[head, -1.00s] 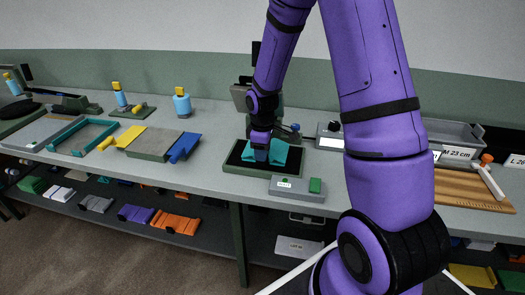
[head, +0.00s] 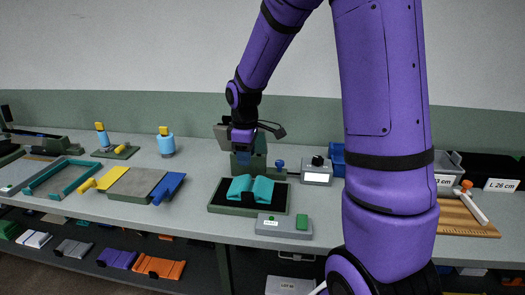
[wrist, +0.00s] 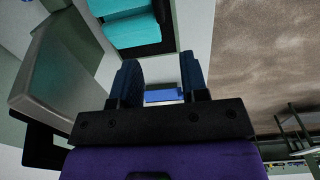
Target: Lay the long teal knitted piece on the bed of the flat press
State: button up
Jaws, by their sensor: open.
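The teal knitted piece (head: 250,188) lies on the black bed of the flat press (head: 282,203). It looks folded or humped, with a dip in its middle, and does not look fully flat. It also shows at the top of the wrist view (wrist: 128,28), on the dark bed. My gripper (head: 243,160) is above and behind the piece, near the raised press head (head: 221,131). In the wrist view my gripper (wrist: 162,82) is open, its two dark fingers apart, with no knit between them. The arm hides part of the press's back.
A control box (head: 284,225) with a green button stands in front of the press. A small labelled device (head: 316,174) is to its right. A grey board with yellow and blue parts (head: 133,184) lies to the left. Bare bench (head: 190,210) separates them.

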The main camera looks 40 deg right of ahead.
jog(key=s+a+r+m+t, duration=0.2)
jog(key=s+a+r+m, duration=0.1)
jog(key=s+r, duration=0.6)
jog(key=s+a+r+m+t, duration=0.2)
jog(key=s+r+m, duration=0.3)
jog(key=s+r, duration=0.4)
jog(key=s+a, duration=0.1)
jog(key=s, duration=0.6)
jog(key=shift+a+r+m+t, duration=0.3)
jog(key=shift+m+t, duration=0.1)
